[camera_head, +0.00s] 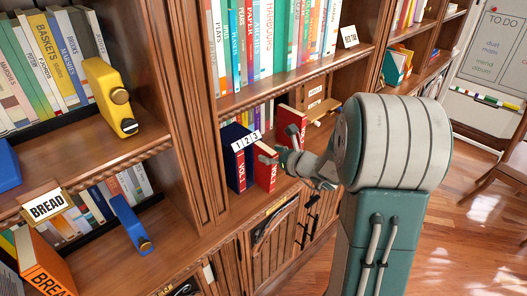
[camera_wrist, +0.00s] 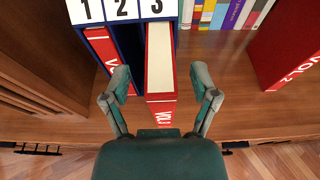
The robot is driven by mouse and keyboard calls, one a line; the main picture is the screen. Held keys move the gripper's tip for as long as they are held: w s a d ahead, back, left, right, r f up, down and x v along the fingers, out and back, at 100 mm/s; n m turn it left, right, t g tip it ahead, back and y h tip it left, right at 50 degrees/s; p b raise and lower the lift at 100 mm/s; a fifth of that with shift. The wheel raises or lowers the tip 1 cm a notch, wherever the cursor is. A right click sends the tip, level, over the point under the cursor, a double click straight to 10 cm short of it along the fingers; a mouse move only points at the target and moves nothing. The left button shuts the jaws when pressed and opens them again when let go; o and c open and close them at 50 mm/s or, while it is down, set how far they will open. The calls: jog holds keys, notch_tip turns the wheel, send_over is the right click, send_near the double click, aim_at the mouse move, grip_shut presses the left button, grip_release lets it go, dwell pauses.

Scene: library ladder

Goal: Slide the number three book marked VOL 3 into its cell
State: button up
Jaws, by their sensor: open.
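A blue case (camera_head: 230,139) with a white label strip reading 1, 2, 3 stands on the middle shelf; it also shows in the wrist view (camera_wrist: 186,12). A red book marked VOL 1 (camera_head: 239,168) sits under the 1, and the middle cell looks empty. A red book (camera_wrist: 161,112) stands upright under the 3, jutting well out toward me; its number is hidden, and it shows in the head view (camera_head: 265,172). My gripper (camera_wrist: 160,88) is open, its fingers on either side of this book's jutting end, with gaps visible.
Another red VOL book (camera_wrist: 285,45) stands apart to the right on the same shelf; it looks like VOL 2. A row of books (camera_wrist: 228,14) lines the back. A wooden upright (camera_head: 178,120) bounds the shelf at left. Shelf board between the case and the right book is clear.

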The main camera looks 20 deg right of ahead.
jog(key=v, duration=0.8)
jog(key=shift+s, duration=0.1)
jog(key=shift+s+f, duration=0.1)
jog(key=shift+f, duration=0.15)
jog(key=c, duration=1)
jog(key=shift+s+a+f+n+t+y, duration=0.1)
jog(key=shift+s+f+n+t+y, duration=0.15)
jog(key=shift+t, duration=0.25)
grip_shut()
jog(key=w, duration=0.1)
jog(key=w+t, duration=0.1)
jog(key=w+n+t, duration=0.1)
jog(key=shift+a+f+y, duration=0.25)
jog(key=shift+a+f, duration=0.15)
jog(key=shift+w+a, duration=0.1)
jog(key=shift+w, duration=0.55)
